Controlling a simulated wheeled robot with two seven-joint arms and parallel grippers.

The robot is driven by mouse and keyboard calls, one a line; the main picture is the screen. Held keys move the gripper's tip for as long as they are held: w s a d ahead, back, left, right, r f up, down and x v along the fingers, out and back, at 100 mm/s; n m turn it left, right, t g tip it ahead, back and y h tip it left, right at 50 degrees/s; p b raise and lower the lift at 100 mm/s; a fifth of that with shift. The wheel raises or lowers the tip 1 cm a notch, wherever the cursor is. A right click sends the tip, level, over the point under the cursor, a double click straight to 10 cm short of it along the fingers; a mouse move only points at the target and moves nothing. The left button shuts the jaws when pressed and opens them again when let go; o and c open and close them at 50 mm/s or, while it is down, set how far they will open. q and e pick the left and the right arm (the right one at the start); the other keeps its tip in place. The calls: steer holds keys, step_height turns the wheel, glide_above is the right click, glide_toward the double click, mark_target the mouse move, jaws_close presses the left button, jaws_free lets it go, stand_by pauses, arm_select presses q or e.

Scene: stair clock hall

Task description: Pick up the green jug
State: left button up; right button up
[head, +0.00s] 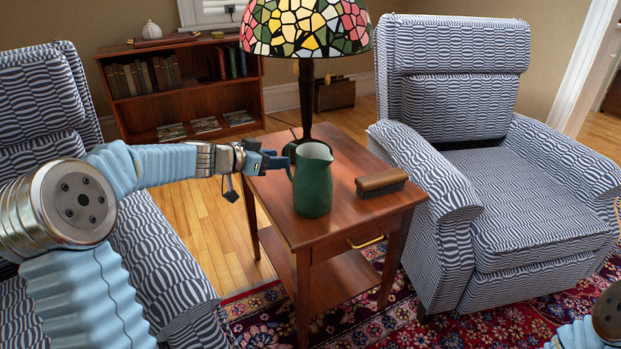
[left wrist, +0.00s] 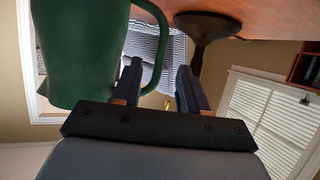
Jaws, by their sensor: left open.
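The green jug (head: 312,185) stands upright on the small wooden side table (head: 345,225), its handle toward the left. My left gripper (head: 279,160) comes in level from the left at the handle's side of the jug. In the left wrist view the left gripper (left wrist: 158,68) is open, and the jug's handle shows between its two fingers. The jug body (left wrist: 80,50) is beside the fingers there, on the left. I cannot tell whether a finger touches the handle. My right gripper is out of view.
A stained-glass lamp (head: 307,30) stands behind the jug, its dark base close by. A wooden-backed brush (head: 381,183) lies right of the jug. Patterned armchairs flank the table, the right one (head: 530,200) close. A low bookcase (head: 185,85) stands behind.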

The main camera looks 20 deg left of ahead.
arm_select(q)
steer(key=p+x, duration=0.1)
steer(key=x, duration=0.3)
steer(key=shift+w+d+f, duration=0.15)
steer(key=shift+w+d, duration=0.05)
steer(key=shift+w, duration=0.05)
steer(key=shift+c, duration=0.4)
jaws_close()
stand_by(0.7)
